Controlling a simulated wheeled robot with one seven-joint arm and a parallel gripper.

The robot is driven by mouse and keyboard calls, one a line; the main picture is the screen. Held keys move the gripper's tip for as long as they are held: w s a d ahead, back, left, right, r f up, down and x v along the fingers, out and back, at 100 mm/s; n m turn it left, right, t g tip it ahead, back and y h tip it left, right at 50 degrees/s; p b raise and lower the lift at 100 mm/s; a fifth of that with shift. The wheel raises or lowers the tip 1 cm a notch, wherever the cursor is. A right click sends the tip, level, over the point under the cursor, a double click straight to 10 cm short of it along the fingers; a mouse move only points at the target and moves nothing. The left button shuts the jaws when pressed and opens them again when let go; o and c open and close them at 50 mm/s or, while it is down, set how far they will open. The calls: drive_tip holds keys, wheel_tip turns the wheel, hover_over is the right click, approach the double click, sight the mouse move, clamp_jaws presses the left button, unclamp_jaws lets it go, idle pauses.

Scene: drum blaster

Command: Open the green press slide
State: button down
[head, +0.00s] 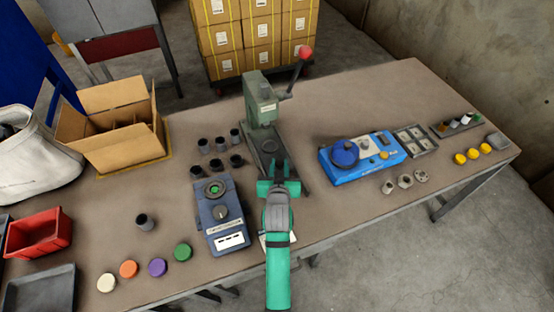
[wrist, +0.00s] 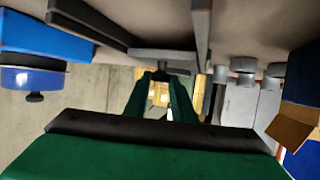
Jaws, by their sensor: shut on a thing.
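The green press (head: 261,100) stands upright near the middle of the table, with a red-knobbed lever at its upper right. Its slide (head: 266,150) is a dark grey plate in the base below the press head. My gripper (head: 279,170) is at the slide's near end and covers that end in the head view. The fingers are also in the wrist view (wrist: 163,88), with a dark bar between their tips. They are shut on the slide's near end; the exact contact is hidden.
Left of my gripper are a blue-grey device (head: 221,214) and several dark cups (head: 221,145). Right is a blue machine (head: 362,158). A cardboard box (head: 112,126) stands at the left. Coloured caps lie along the near edge. The tabletop behind the blue machine is clear.

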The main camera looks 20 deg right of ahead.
drive_tip(key=s, duration=0.8)
drive_tip(key=shift+s, duration=0.4)
drive_tip(key=c, duration=1.5)
unclamp_jaws()
drive_tip(key=v, duration=1)
drive_tip(key=shift+s+a+r, duration=0.15)
drive_tip(key=shift+s, duration=0.15)
drive_tip(key=shift+s, duration=0.1)
